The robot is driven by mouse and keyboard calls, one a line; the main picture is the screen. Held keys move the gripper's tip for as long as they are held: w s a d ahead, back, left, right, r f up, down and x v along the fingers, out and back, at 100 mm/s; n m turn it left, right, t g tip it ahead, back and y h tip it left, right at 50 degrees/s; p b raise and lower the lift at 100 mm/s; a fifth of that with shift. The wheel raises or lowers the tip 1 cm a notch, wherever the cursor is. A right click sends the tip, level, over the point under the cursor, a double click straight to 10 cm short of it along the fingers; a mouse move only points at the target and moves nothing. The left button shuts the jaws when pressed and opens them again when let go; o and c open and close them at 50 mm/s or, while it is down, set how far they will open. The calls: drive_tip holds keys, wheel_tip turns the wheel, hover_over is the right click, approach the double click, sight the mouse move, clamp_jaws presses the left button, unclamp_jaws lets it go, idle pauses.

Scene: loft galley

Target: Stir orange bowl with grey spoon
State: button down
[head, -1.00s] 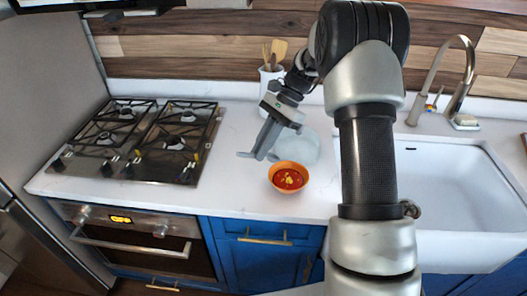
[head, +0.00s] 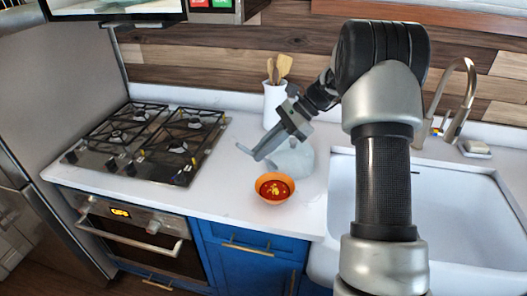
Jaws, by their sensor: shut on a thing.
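The orange bowl (head: 274,196) stands upright on the white counter near its front edge, with red contents and yellow bits inside. My gripper (head: 257,155) is above and behind the bowl, slightly to its left, apart from it. It is shut on a thin grey piece that sticks out to the left, which looks like the grey spoon (head: 243,149). Most of the spoon is hidden by the fingers or too small to make out.
A pale rounded vessel (head: 300,160) stands just behind the bowl, partly covered by my gripper. A white crock (head: 274,108) with wooden utensils is at the back. The gas hob (head: 150,140) is left, the white sink (head: 450,215) right. Counter left of the bowl is clear.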

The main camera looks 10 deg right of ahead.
sight(263, 178)
drive_tip(key=shift+w+d+f+b+x, duration=0.35)
drive_tip(key=shift+f+b+x, duration=0.1)
drive_tip(key=shift+b+x, duration=3.15)
drive_tip(key=shift+d+f, duration=1.15)
drive_tip(key=shift+f, duration=0.2)
drive_tip(key=shift+d+f, duration=1.15)
drive_tip(key=shift+f, duration=0.2)
drive_tip(key=shift+w, duration=0.1)
